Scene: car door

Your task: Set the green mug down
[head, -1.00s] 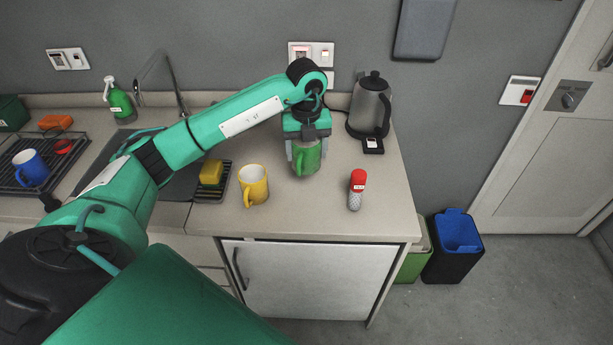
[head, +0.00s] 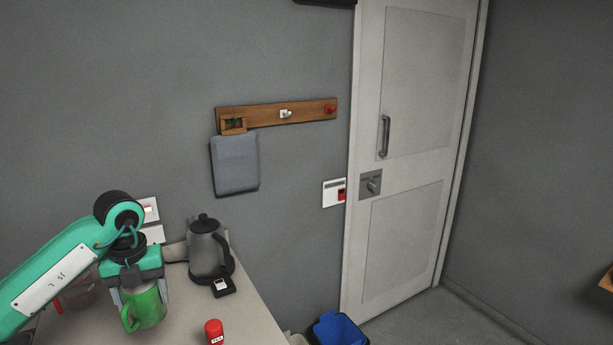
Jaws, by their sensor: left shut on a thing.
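The green mug (head: 146,308) is at the lower left of the head view, over the beige counter (head: 258,326). Its handle points left and towards me. My left gripper (head: 140,292) comes down from above and is shut on the mug, one finger on each side. I cannot tell whether the mug's base touches the counter, as its lower edge is hard to make out. My right gripper is not in view.
A grey kettle (head: 204,250) stands right of the mug by the wall, with a small dark box (head: 222,287) before it. A red-capped shaker (head: 214,332) stands nearer. A blue bin (head: 338,330) is past the counter's right edge. A door (head: 405,150) is at the right.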

